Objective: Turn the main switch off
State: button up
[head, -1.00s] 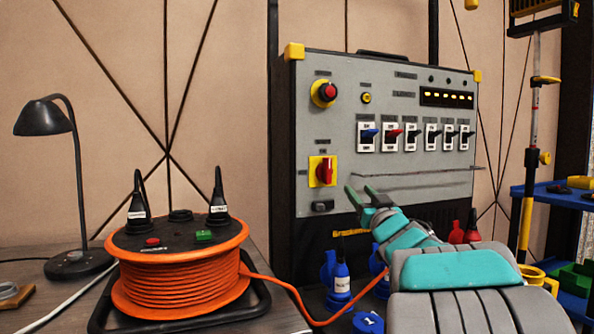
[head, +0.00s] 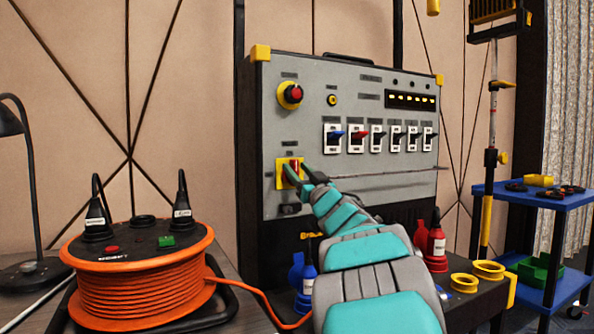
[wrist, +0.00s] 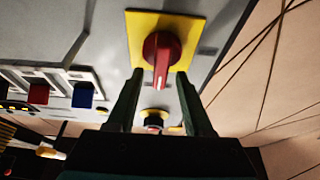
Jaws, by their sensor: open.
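The main switch, a red rotary handle on a yellow plate (head: 281,174), sits at the lower left of the grey panel (head: 390,160). In the wrist view its red handle (wrist: 161,54) lies along the picture's vertical, with a white mark at its near end. My gripper (head: 307,172) is at the switch, its fingers partly covering the plate in the head view. In the wrist view the open fingers (wrist: 155,82) stand to either side of the handle's near end, with gaps visible. Whether they touch it I cannot tell.
A red round knob (head: 291,94) sits above the switch. A row of breaker toggles (head: 377,139) is to the right. An orange cable reel (head: 140,275) stands at left. Plugs (head: 437,245) stand below the panel, and a blue cart (head: 545,200) is at right.

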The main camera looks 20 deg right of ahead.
jog(key=shift+w+r, duration=0.1)
jog(key=shift+w, duration=0.2)
grip_shut()
dwell(0.5)
